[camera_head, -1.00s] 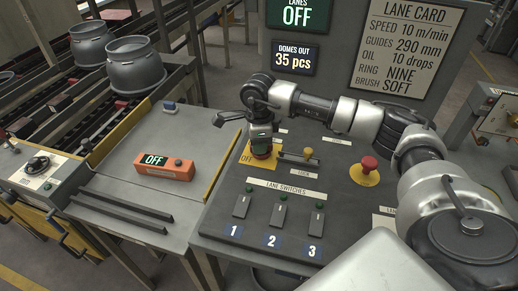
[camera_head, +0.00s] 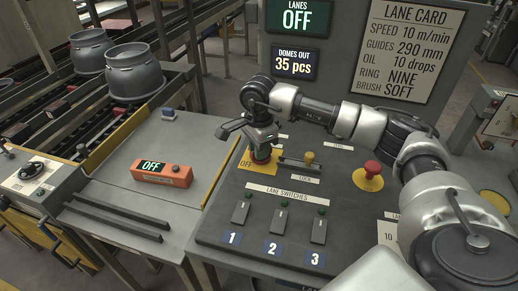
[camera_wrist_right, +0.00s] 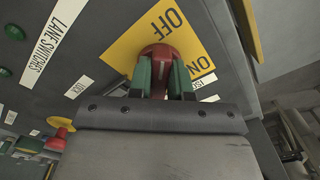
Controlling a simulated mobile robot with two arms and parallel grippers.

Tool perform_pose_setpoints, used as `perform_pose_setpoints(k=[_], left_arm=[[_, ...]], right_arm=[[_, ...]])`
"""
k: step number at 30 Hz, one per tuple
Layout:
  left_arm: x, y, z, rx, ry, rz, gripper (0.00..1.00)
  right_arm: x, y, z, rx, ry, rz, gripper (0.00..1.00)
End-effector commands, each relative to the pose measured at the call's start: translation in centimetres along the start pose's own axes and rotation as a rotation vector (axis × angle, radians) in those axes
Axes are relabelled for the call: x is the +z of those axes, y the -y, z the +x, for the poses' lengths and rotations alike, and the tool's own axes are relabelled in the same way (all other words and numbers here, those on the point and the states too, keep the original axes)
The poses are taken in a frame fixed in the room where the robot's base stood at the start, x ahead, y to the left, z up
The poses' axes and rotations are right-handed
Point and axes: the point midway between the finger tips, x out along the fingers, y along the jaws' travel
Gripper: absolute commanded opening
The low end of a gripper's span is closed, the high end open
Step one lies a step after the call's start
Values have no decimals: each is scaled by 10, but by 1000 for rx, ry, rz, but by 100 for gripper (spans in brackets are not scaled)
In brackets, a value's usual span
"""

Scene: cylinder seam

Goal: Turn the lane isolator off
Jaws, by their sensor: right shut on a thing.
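The lane isolator is a red knob (camera_wrist_right: 158,54) on a yellow plate (camera_wrist_right: 128,42) lettered OFF and ON in the right wrist view. In the head view the plate (camera_head: 245,163) lies on the grey console, with OFF showing at its left. My right gripper (camera_head: 262,152) points down over the knob and is shut on it. In the right wrist view its green-padded fingers (camera_wrist_right: 160,80) stand on either side of the knob. The gripper hides part of the knob and plate, so the exact knob direction is unclear. My left gripper is out of view.
Beside the isolator stand a yellow-knobbed lever (camera_head: 309,158) and a red mushroom button (camera_head: 372,168). Lane switches (camera_head: 281,219) numbered 1 to 3 are in front. A lanes display (camera_head: 297,17) reads OFF. An orange box (camera_head: 162,173) reading OFF sits on the left table.

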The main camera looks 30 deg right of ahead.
Motion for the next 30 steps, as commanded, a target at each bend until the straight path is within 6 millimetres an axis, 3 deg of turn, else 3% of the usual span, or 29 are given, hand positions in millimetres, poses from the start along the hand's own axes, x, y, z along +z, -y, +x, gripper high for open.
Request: perform_pose_setpoints(k=[5,6,11,22,30], left_arm=[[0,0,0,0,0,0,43],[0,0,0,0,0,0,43],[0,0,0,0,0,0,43],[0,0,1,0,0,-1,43],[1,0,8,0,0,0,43]], right_arm=[[0,1,-2,-6,2,-3,0],[0,1,-2,-6,2,-3,21],[0,1,-2,-4,1,-2,45],[0,1,-8,-4,1,-1,45],[0,1,-58,-8,2,-2,45]])
